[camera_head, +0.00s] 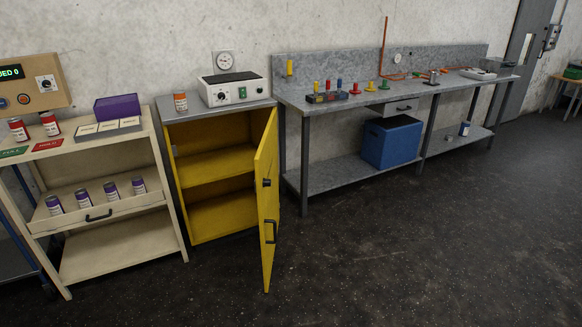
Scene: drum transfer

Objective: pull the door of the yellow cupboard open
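The yellow cupboard (184,152) stands between the cream shelf unit and the long grey bench. Its door (267,205) is hinged on the right and stands wide open, swung out toward me. A dark handle (271,232) and a dark lock or latch (267,182) show on the door. Inside, a yellow shelf (215,166) divides the cupboard, and both visible compartments look empty. Neither of my grippers is in view.
The cream shelf unit (119,254) with jars and a purple box (117,107) stands left. An orange-labelled jar (180,102) and a device (233,89) stand on the cupboard. The grey bench (345,104) holds a blue crate (391,144) below. The dark floor (400,250) is clear.

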